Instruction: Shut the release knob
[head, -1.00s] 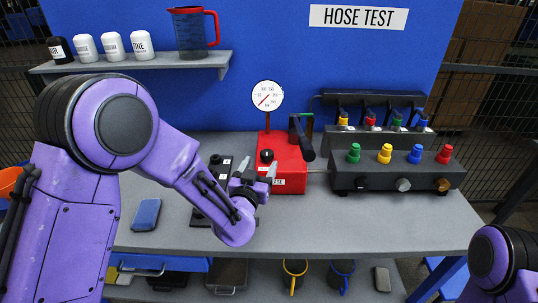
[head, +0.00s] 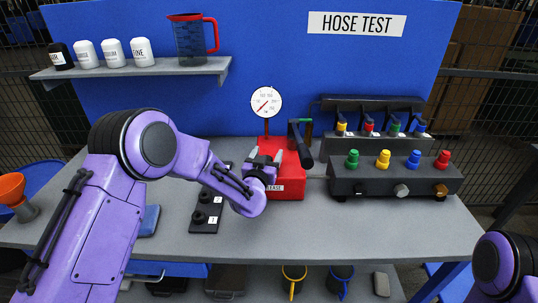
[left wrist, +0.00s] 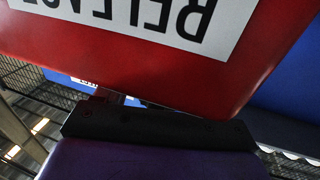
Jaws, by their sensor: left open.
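The red box (head: 290,188) with a white RELEASE label stands mid-bench, and a round white gauge (head: 266,102) rises behind it. Its label shows large and upside down in the left wrist view (left wrist: 150,15). My left gripper (head: 265,157) is open at the front left of the box, fingers pointing up and away at its top. The release knob is hidden behind or between the fingers, so I cannot tell how it is turned or whether they touch it. The left wrist view shows no fingertips. Only part of my right arm shows at the lower right; its gripper is out of view.
A black lever (head: 300,145) stands at the box's right. Right of it is a dark panel (head: 395,182) with coloured knobs. A black strip with knobs (head: 207,205) lies left of the box. A shelf (head: 140,72) holds a jug (head: 190,40). The front right bench is clear.

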